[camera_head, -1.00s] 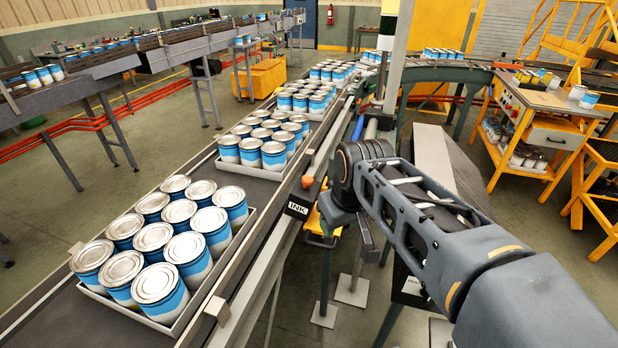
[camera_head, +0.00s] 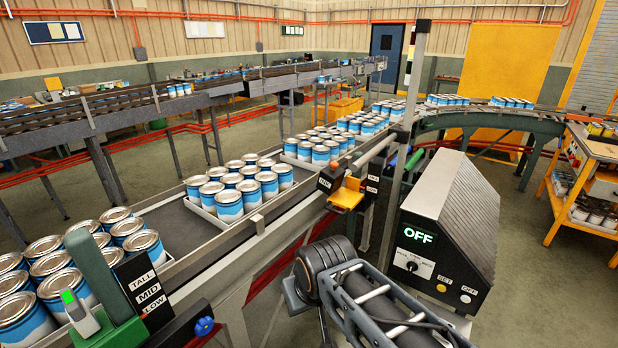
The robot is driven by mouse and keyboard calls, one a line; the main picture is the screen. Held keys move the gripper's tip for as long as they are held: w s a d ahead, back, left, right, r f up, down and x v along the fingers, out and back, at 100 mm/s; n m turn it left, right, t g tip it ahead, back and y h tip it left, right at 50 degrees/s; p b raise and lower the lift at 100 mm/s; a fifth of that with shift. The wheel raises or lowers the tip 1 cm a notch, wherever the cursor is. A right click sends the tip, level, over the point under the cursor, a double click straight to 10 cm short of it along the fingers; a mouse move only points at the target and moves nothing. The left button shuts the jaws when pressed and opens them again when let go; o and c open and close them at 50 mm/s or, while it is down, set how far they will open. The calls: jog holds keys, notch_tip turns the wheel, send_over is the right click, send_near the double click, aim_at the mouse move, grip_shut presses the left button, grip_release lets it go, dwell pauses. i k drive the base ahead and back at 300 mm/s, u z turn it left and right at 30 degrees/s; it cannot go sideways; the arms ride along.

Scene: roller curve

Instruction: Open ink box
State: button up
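The ink box is the small dark box (camera_head: 331,180) on the near rail of the conveyor, right of centre. A small light label is on its front, too small here to read surely. An orange knob-like part shows at its top, and a yellow-orange piece (camera_head: 347,196) sits against its right side. I cannot tell whether its lid is open or shut. My arm comes up from the bottom edge, with its dark round wrist joint below the box and apart from it in the picture. My gripper's fingers do not show.
Trays of blue-and-white cans (camera_head: 242,188) stand along the conveyor. A machine with an OFF display (camera_head: 445,235) stands right of my arm. A green post with a TALL/MID/LOW sign (camera_head: 146,293) is at the lower left.

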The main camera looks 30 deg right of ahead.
aim_at(330, 178)
jog(key=z, duration=0.8)
jog(key=i, duration=1.55)
jog(key=u, duration=0.35)
